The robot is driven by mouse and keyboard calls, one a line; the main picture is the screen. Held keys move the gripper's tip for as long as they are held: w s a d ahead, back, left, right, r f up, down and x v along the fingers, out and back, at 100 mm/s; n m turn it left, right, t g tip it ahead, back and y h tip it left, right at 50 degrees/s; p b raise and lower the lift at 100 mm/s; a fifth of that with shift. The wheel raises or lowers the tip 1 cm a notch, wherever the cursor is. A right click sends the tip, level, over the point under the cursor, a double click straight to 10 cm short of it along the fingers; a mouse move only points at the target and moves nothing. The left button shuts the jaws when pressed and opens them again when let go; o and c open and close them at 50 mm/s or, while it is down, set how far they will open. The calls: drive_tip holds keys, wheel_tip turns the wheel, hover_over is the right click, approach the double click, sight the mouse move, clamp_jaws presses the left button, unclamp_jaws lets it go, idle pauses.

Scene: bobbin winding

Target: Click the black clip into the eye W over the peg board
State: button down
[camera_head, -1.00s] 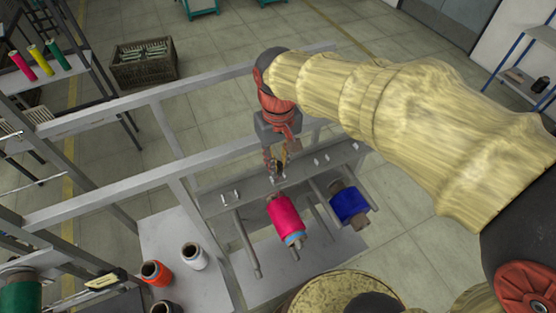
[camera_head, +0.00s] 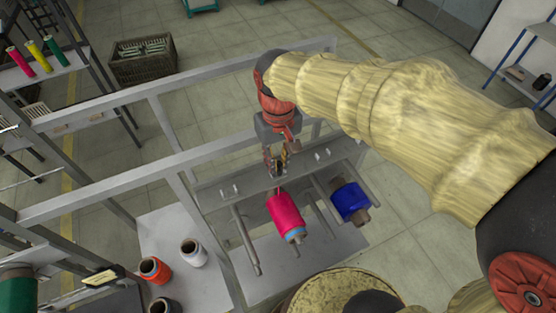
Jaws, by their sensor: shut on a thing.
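My gripper (camera_head: 278,172) points down at the upper edge of the grey peg board (camera_head: 212,196), above the pink bobbin (camera_head: 284,214). Its jaws are shut on a small dark thing, which fits the black clip, but it is mostly hidden between the fingers. Small pale eyes stand along the board: some left of my gripper (camera_head: 230,190) and some right of it (camera_head: 323,156). I cannot tell which one is eye W. Any eye at the fingertips is hidden, and I cannot tell whether the clip touches one.
A blue bobbin (camera_head: 350,202) sits on a peg to the right, and a bare peg (camera_head: 245,240) is at the left. Orange (camera_head: 154,270) and white (camera_head: 193,253) spools stand on the shelf at lower left. Grey frame rails (camera_head: 110,193) run behind and left of my gripper.

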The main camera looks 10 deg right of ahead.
drive_tip(key=c, duration=1.7)
unclamp_jaws()
drive_tip(key=shift+o, duration=0.4)
wheel_tip(320, 180, up, 12)
